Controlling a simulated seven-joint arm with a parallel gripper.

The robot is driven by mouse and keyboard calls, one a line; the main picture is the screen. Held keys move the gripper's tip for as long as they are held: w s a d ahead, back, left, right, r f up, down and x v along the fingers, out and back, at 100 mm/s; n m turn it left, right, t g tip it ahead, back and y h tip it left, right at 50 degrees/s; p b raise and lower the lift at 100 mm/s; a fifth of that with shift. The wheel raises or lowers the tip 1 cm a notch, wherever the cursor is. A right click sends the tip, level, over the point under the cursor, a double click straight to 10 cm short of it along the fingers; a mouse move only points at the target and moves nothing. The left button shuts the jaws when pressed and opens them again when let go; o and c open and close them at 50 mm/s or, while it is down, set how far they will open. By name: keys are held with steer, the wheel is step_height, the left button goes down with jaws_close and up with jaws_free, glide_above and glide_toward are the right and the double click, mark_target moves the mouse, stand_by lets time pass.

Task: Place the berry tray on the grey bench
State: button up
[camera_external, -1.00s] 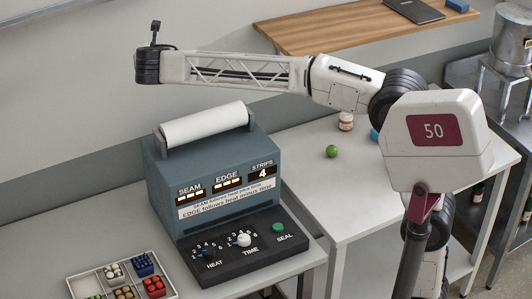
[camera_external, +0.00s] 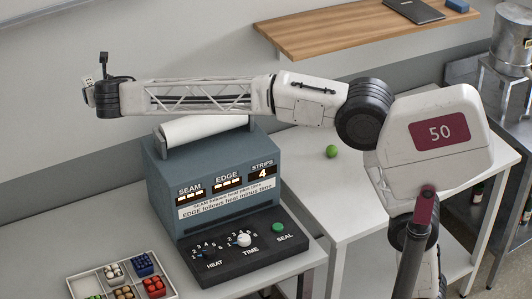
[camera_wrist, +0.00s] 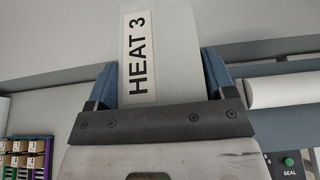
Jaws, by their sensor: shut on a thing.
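A white divided tray (camera_external: 80,289) stands on the grey bench (camera_external: 70,236) at the lower left. Its compartments hold small blue, red, brown, white and green contents; I cannot tell which, if any, is the berry tray. My gripper (camera_external: 88,92) is raised high at the left, above and behind the blue sealing machine, well away from the tray. In the wrist view my gripper (camera_wrist: 160,82) has its blue fingers on either side of a pale panel (camera_wrist: 186,60) labelled "HEAT 3", and is shut on it. The panel's far end is out of frame.
The sealing machine (camera_external: 210,180), with a white roll (camera_external: 185,132) on top, fills the bench's right part. A white table (camera_external: 335,195) at the right bears a green ball (camera_external: 331,151). A wooden shelf (camera_external: 330,38) is on the wall.

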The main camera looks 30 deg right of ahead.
glide_above(126, 234)
step_height(126, 234, down, 43)
steer(key=shift+s+r, duration=0.1)
steer(key=shift+f, duration=3.1)
steer(key=shift+f, duration=1.85)
steer(key=shift+f, duration=0.1)
steer(key=o, duration=1)
steer(key=shift+c, duration=0.2)
